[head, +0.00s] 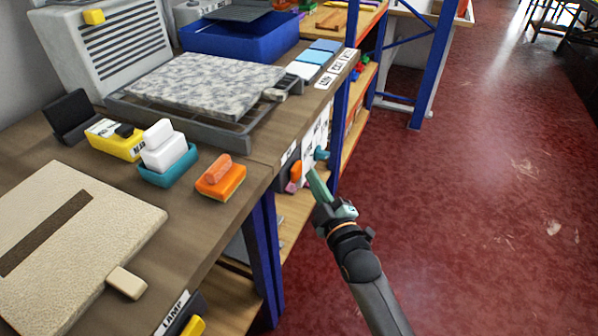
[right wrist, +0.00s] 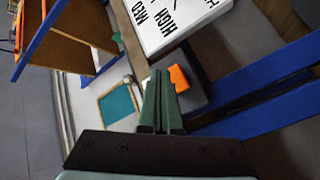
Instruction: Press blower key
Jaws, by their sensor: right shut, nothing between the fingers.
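My right gripper (head: 313,174) is shut and empty, its green fingers pointing at the front edge of the bench. It also shows in the right wrist view (right wrist: 158,80). Just left of its fingertips in the head view is a reddish-pink key (head: 294,182) on a dark box under the bench edge. An orange key (right wrist: 178,78) on a dark box, probably the same one, shows right beside the fingertips in the right wrist view; I cannot tell whether they touch. A white panel (right wrist: 170,20) reads HIGH and MED. A teal knob (head: 321,154) sits beside it. My left gripper is not in view.
The bench (head: 215,245) carries a grey finned unit (head: 115,50), a speckled slab (head: 205,82), an orange block (head: 221,178) and a beige mat (head: 110,220). A blue leg (head: 262,250) stands left of my right arm. The red floor (head: 490,200) to the right is clear.

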